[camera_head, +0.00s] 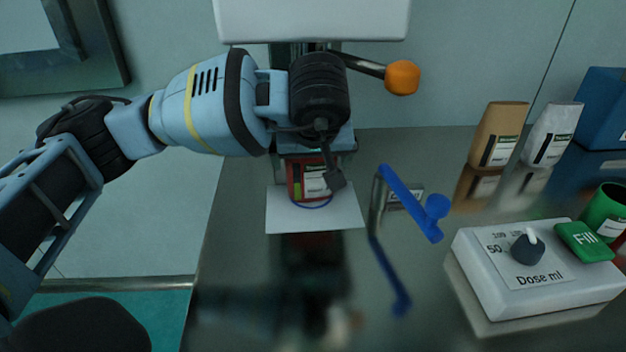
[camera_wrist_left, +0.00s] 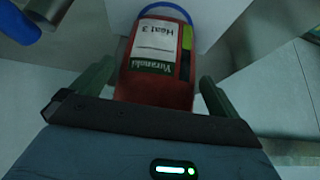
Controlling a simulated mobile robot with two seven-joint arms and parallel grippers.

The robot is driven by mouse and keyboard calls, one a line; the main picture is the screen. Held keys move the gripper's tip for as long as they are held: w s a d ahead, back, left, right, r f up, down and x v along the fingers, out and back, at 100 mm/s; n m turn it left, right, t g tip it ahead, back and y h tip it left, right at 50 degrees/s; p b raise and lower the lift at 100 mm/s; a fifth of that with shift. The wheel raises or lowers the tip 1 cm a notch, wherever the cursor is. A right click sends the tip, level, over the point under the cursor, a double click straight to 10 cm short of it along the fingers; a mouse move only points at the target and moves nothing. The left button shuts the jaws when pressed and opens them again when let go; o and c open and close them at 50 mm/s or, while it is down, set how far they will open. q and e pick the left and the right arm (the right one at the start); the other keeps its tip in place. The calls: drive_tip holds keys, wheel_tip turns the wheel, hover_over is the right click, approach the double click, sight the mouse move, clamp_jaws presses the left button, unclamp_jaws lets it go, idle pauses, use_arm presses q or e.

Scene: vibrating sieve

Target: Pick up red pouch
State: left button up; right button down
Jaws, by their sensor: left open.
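The red pouch (camera_head: 308,182) stands on a white square sheet (camera_head: 285,218) under the white machine. Its label is white with green and yellow patches; a blue arc (camera_head: 314,206) shows at its base. My left gripper (camera_head: 326,172) reaches down over the pouch, one dark finger in front of its right part; the other finger is hidden. In the left wrist view the red pouch (camera_wrist_left: 158,88) lies between the two spread fingers of the left gripper (camera_wrist_left: 152,82), with its label reading "Heat 3". A gap shows at the right finger; contact on the left is unclear. My right gripper is not in view.
The white machine (camera_head: 310,18) hangs above, with an orange knob (camera_head: 402,77) on a rod. A blue-handled bent bar (camera_head: 408,200) stands right of the pouch. A dose box (camera_head: 535,275), tan pouch (camera_head: 500,135) and white pouch (camera_head: 553,135) are farther right. The front counter is clear.

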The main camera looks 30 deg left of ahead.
sight(312, 161)
use_arm(q)
drive_tip(key=b+x, duration=0.1)
drive_tip(key=x, duration=0.2)
drive_tip(key=shift+b, duration=0.3)
drive_tip(key=shift+r, duration=0.1)
drive_tip(key=shift+c, duration=0.4)
drive_tip(key=c, duration=0.7)
drive_tip(key=shift+c, duration=0.2)
drive_tip(key=shift+d+r, duration=0.1)
drive_tip(key=shift+r, duration=0.05)
